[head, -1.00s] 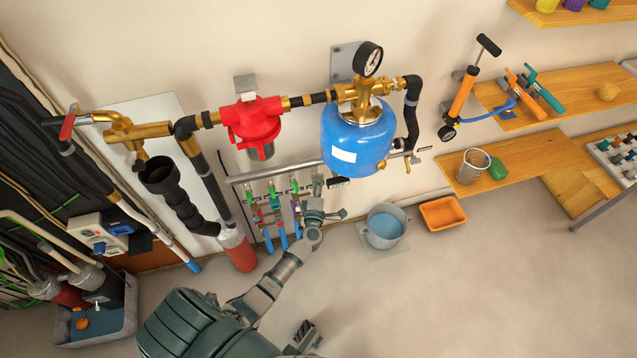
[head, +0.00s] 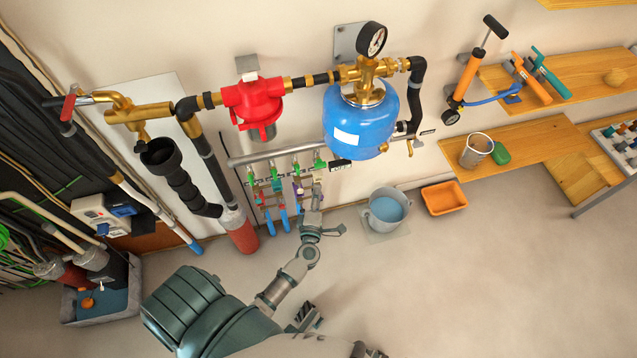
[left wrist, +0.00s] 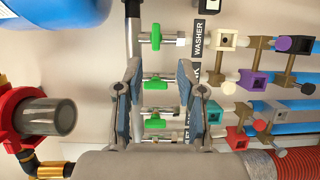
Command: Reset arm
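My left gripper (head: 322,226) is in front of the small-valve manifold (head: 285,195), at its lower right. In the left wrist view its two blue-grey padded fingers (left wrist: 163,95) stand apart with nothing held between them. Green valve handles (left wrist: 157,80) show behind and between the fingers, on grey stubs of a pipe. Coloured square fittings and a "WASHER" label (left wrist: 199,38) are to their right. A dark, finger-like part (head: 306,317), perhaps my right gripper, shows low in the head view; whether it is open is unclear.
A blue tank (head: 362,122) with a gauge (head: 372,40) and a red filter (head: 254,102) hang on pipes above. A metal bucket (head: 387,210) and an orange tray (head: 444,198) are on the floor to the right. Wooden shelves (head: 545,140) are farther right. The floor at lower right is clear.

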